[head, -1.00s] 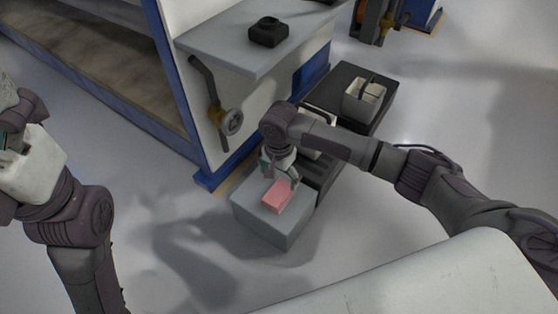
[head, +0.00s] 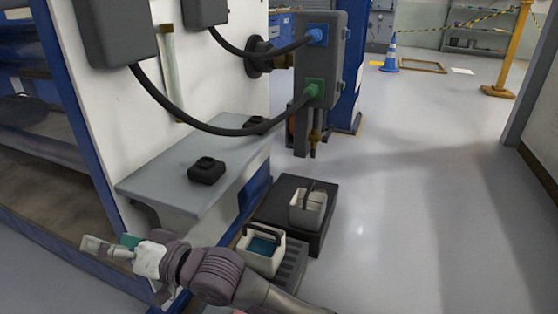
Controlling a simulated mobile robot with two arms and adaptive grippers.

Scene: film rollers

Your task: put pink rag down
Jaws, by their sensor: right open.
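My right gripper (head: 108,246) is at the lower left, in front of the machine's white side and below the grey shelf. It is open, with nothing seen between its fingers. The pink rag is almost wholly out of view; only a faint pinkish sliver (head: 239,311) shows at the bottom edge, below my right arm. The grey block that the rag lay on is out of view. My left gripper is not in view.
A grey shelf (head: 160,180) with black items juts from the machine. Cables hang across the machine front.

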